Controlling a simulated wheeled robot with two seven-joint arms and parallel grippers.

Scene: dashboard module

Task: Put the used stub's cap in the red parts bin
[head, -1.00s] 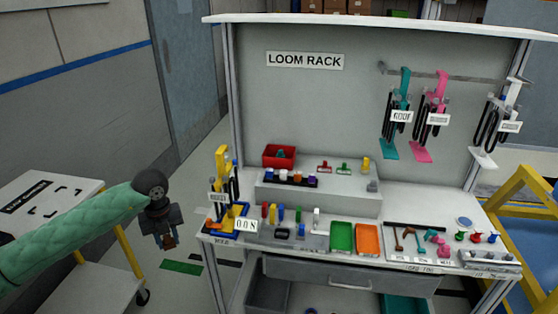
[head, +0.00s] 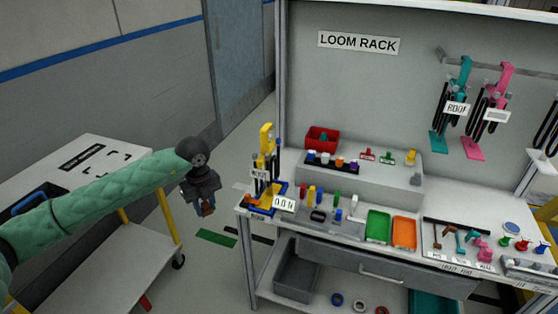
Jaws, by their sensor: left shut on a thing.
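My left gripper (head: 205,208) hangs pointing down over the floor, between the white cart and the bench. It is shut on a small orange-brown thing, mostly hidden by the fingers; I cannot tell whether this is the stub's cap. The red parts bin (head: 321,145) stands on the raised shelf at the back left of the bench, right of and above the gripper in the picture. A small teal thing seems to lie inside it. I cannot pick out the used stub for sure. My right gripper is not in view.
A yellow stand (head: 266,150) with hanging dark cables rises at the bench's left corner, between gripper and bin. A dark strip (head: 346,168) with coloured caps lies before the bin. Green tray (head: 379,227) and orange tray (head: 404,232) sit further right. A white cart (head: 95,150) stands left.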

